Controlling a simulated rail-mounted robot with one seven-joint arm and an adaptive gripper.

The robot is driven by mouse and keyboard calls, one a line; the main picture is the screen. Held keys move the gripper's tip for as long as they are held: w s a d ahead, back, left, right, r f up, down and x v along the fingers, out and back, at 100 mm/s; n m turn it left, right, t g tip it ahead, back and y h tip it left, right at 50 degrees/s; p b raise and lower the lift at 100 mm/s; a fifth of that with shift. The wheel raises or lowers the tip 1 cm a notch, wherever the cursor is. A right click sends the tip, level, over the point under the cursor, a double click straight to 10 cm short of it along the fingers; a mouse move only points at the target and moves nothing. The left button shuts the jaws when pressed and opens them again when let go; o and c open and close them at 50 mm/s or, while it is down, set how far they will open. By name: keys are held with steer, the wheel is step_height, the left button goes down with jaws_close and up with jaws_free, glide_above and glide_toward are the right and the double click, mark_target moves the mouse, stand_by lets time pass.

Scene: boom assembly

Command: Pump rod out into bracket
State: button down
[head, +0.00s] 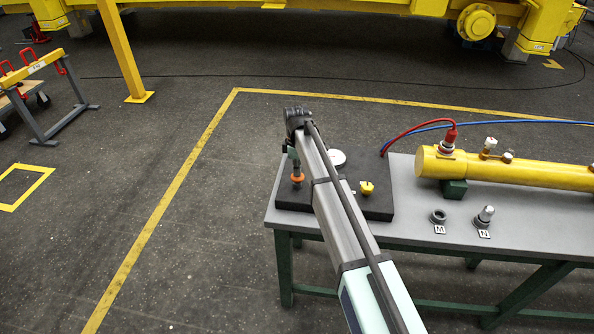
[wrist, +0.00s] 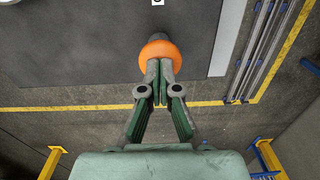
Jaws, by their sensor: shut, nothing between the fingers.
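My gripper (wrist: 160,68) is shut, and its fingertips overlap the lower edge of an orange round knob (wrist: 157,54) in the wrist view. Whether they touch the knob I cannot tell. In the head view the orange knob (head: 297,178) stands on a black panel (head: 325,205) at the table's left end, below the end of my arm. A yellow cylinder (head: 535,172) lies on the table at right, with red and blue hoses near its left end. Its right end is out of frame. I cannot make out the rod or the bracket.
The panel also carries a yellow knob (head: 367,188) and a white round dial (head: 338,158). Two small metal parts (head: 438,216) (head: 485,215) sit on the grey table (head: 415,230) by labels. A yellow machine (head: 330,5) stands at the back.

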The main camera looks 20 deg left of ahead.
step_height(320, 180, up, 13)
steer(key=b, duration=0.2)
steer(key=shift+a, duration=0.1)
stand_by(1.1)
